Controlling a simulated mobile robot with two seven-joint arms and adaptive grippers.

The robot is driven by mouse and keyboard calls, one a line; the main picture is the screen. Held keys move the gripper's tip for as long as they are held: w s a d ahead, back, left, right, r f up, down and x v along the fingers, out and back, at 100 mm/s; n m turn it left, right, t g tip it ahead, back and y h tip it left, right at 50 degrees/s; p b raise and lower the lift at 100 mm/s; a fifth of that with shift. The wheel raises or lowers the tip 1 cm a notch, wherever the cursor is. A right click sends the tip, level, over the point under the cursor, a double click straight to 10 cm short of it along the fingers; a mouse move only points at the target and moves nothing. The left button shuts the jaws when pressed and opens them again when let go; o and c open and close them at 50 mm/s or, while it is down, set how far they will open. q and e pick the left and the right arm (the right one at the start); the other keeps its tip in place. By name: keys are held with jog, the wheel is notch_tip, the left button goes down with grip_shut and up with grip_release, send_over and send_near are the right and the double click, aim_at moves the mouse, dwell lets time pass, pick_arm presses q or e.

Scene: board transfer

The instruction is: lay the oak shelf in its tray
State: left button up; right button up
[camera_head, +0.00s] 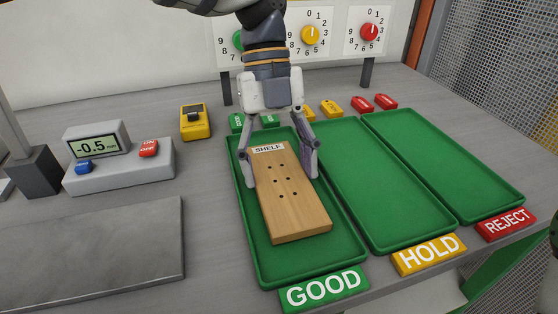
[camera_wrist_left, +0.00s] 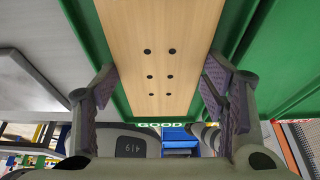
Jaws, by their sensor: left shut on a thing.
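The oak shelf (camera_head: 290,205) is a pale wooden board with several dark holes and a SHELF label at its far end. It lies flat within the outline of the green GOOD tray (camera_head: 264,268), at a slight angle to the tray's sides. I cannot tell whether it touches the tray floor. My left gripper (camera_head: 281,172) reaches down from above and is shut across the board's width near the labelled end. In the left wrist view, the shelf (camera_wrist_left: 160,45) sits between the two finger pads of the gripper (camera_wrist_left: 160,88). My right gripper is not in view.
The empty HOLD tray (camera_head: 380,180) and REJECT tray (camera_head: 445,165) lie to the right. A scale display (camera_head: 97,146) and a yellow device (camera_head: 195,122) stand at left. A bare grey plate (camera_head: 90,255) lies front left. Small coloured tags (camera_head: 331,108) sit behind the trays.

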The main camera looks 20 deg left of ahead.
pick_arm(q)
jog(key=shift+f, duration=0.15)
jog(key=o, duration=1.5)
jog(key=shift+c, duration=0.2)
jog(key=v, duration=1.2)
